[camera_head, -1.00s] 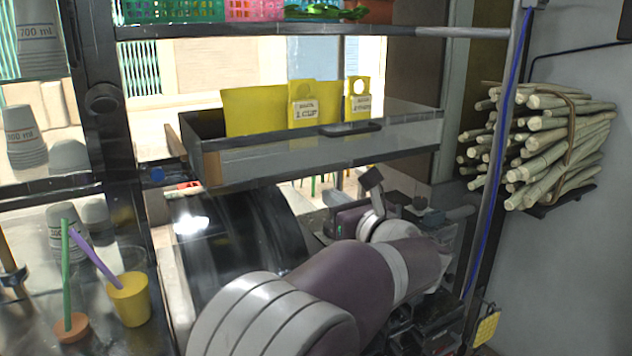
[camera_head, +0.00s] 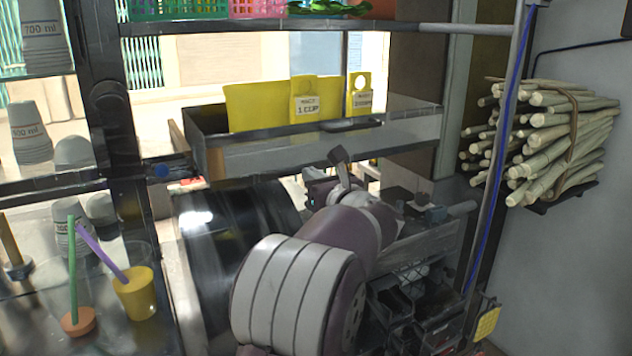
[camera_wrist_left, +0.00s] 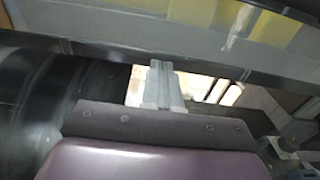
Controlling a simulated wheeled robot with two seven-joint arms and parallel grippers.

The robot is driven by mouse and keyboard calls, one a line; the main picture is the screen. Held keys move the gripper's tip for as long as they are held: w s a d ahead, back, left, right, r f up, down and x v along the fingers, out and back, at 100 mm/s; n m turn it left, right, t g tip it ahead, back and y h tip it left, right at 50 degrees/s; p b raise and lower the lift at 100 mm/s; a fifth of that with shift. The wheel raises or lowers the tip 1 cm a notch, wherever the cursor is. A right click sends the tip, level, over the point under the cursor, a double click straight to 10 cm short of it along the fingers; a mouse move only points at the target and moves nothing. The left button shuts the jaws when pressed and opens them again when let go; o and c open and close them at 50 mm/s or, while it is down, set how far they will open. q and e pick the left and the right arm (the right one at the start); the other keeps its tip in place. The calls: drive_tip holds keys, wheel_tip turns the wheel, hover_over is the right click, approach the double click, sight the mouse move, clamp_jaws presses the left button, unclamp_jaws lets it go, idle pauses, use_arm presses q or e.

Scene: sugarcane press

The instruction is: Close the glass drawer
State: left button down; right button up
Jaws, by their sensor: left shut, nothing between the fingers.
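The glass drawer (camera_head: 410,131) is a long, shallow box with a greyish see-through front and dark edges, below the upper shelf in the head view. Its front also shows in the left wrist view (camera_wrist_left: 115,30), above a dark lower edge. Yellow signs (camera_head: 262,107) stand in or behind it. My left gripper (camera_head: 339,156) is shut and empty, in front of the drawer's lower part. In the left wrist view its fingertips (camera_wrist_left: 160,66) overlap the dark lower edge; I cannot tell whether they touch. My right gripper is not in view.
A dark, shiny rounded machine part (camera_head: 235,228) lies below the drawer. Sugarcane sticks (camera_head: 550,135) sit on a wall rack at right. A metal post (camera_head: 497,170) stands between. Cups with straws (camera_head: 133,290) stand at lower left.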

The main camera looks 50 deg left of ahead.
use_arm(q)
drive_tip(key=b+x, duration=0.1)
drive_tip(key=x, duration=1.1)
drive_tip(key=shift+f, duration=0.1)
drive_tip(key=shift+d+f, duration=0.1)
